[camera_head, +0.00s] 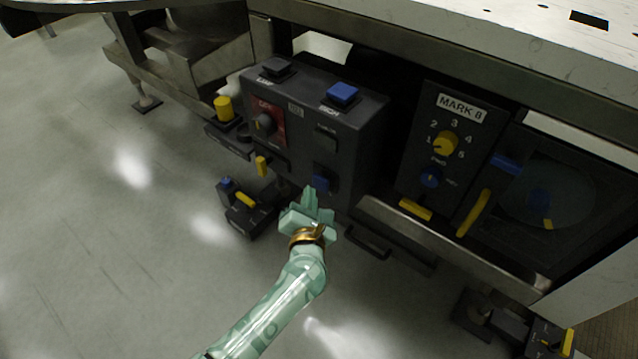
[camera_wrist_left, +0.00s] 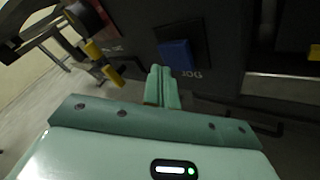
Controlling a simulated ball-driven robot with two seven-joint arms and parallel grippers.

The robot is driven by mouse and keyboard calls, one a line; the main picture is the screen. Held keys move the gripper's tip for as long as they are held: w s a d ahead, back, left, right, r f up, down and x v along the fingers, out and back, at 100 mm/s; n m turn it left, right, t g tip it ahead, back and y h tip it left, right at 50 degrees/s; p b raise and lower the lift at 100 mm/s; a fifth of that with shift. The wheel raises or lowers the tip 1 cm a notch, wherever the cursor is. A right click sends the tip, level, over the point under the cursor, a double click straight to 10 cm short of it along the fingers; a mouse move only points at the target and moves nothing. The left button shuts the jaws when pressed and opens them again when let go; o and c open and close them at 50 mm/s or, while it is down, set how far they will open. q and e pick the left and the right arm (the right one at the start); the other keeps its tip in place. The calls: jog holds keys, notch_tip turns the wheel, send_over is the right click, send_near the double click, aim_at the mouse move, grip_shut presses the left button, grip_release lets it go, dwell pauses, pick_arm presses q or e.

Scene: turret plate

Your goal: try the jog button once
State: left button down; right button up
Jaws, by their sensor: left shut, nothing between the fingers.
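The jog button is a blue square button low on the front of a dark control box (camera_head: 357,128). In the head view the blue button (camera_head: 321,183) shows just above and right of my left gripper's fingertips. In the left wrist view the jog button (camera_wrist_left: 177,54) sits on a dark panel with the label "JOG" below it. My left gripper (camera_head: 310,196) is shut and empty, its fingers pointing at the panel just below the button. The closed fingers also show in the left wrist view (camera_wrist_left: 161,78). I cannot tell whether they touch the panel. My right gripper is not in view.
Blue (camera_head: 342,94) and grey (camera_head: 276,67) buttons top the box. A red-backed knob (camera_head: 265,123) is on its front. The "MARK 8" panel (camera_head: 447,150) and a metal rail (camera_head: 440,240) are to the right. Open floor (camera_head: 120,220) lies left.

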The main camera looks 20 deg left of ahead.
pick_arm(q)
jog(key=shift+w, duration=0.1)
dwell(0.7)
jog(key=shift+w+d, duration=0.15)
jog(key=shift+w, duration=0.15)
jog(key=shift+w+d+b, duration=0.2)
jog(key=shift+w+b, duration=0.1)
jog(key=shift+w, duration=0.3)
dwell(0.8)
jog(key=shift+s, duration=0.1)
jog(key=shift+s+a+p, duration=0.35)
jog(key=shift+s+p, duration=0.1)
jog(key=shift+s, duration=0.45)
